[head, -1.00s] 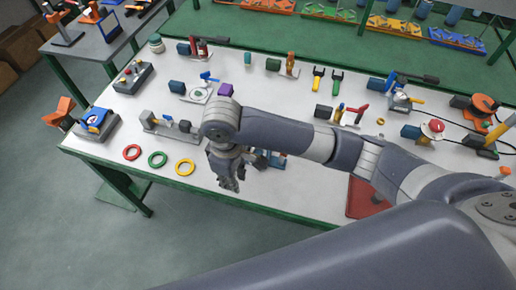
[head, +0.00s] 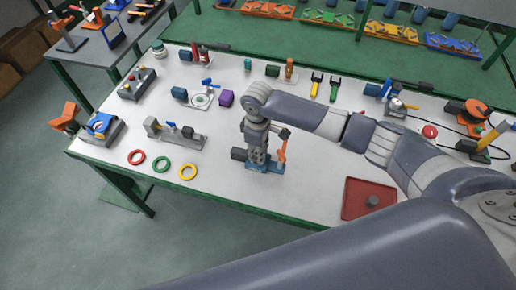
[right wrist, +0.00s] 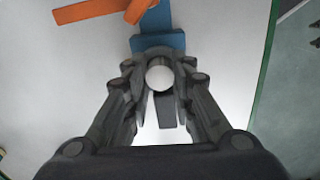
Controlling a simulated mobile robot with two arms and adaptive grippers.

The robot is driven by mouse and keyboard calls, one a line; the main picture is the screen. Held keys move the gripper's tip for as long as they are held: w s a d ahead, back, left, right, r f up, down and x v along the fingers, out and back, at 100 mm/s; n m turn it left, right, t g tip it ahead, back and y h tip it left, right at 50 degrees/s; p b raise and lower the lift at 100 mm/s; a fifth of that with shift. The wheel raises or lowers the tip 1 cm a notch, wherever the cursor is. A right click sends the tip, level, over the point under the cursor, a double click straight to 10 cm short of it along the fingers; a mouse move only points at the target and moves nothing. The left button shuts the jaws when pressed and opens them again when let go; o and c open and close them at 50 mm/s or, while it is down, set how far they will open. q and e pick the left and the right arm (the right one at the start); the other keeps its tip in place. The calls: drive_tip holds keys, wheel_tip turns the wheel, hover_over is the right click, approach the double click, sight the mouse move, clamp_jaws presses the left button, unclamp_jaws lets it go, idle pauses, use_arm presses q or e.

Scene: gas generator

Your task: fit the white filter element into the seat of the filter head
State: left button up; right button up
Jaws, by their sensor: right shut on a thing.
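My right gripper (head: 257,158) points down at the front middle of the table, over a fixture with a blue base (head: 270,168) and an orange lever (head: 283,147). I take this fixture as the filter head; its seat is hidden. In the right wrist view, the gripper (right wrist: 160,90) is shut on the white filter element (right wrist: 159,77), whose round white end faces the camera. The blue part (right wrist: 158,40) and orange lever (right wrist: 92,12) are just beyond the fingers. I cannot tell whether the element touches the seat. My left gripper is not in view.
Red (head: 136,157), green (head: 161,164) and yellow (head: 187,172) rings lie left of the gripper, below a grey fixture (head: 185,137). The table front between fixture and tray is clear.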

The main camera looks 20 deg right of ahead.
drive_tip(key=shift+f, duration=0.2)
drive_tip(key=o, duration=0.8)
wheel_tip(320, 180, up, 12)
drive_tip(key=b, duration=0.2)
drive_tip(key=shift+r+b, duration=0.15)
drive_tip(key=shift+b, duration=0.15)
drive_tip(key=shift+s, duration=0.1)
